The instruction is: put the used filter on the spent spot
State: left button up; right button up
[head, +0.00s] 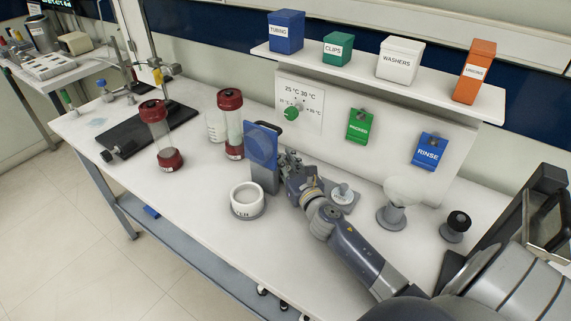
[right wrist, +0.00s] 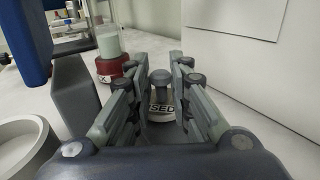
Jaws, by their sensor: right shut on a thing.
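My right gripper (head: 287,163) is over the bench, just right of a blue panel on a grey block. In the right wrist view its fingers (right wrist: 162,105) stand on both sides of a grey knobbed piece (right wrist: 161,78). A white label ending in "SED" (right wrist: 162,113) shows between the fingers, so I take it as the used filter. It is shut on this piece; the fingers hide most of it, and I cannot tell whether it touches the bench. I cannot identify the spent spot. My left gripper is not in view.
The blue panel (head: 261,145) stands close left of the gripper, with a white round dish (head: 247,198) in front. Red-capped columns (head: 230,122) stand further left. A small grey stand (head: 342,196) and a funnel (head: 397,200) are right. The front left bench is clear.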

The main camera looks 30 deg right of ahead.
jog(key=shift+f, duration=0.4)
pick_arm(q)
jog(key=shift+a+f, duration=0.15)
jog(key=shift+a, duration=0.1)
pick_arm(e)
jog(key=shift+f, duration=0.1)
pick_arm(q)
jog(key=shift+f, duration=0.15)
pick_arm(e)
jog(key=o, duration=0.6)
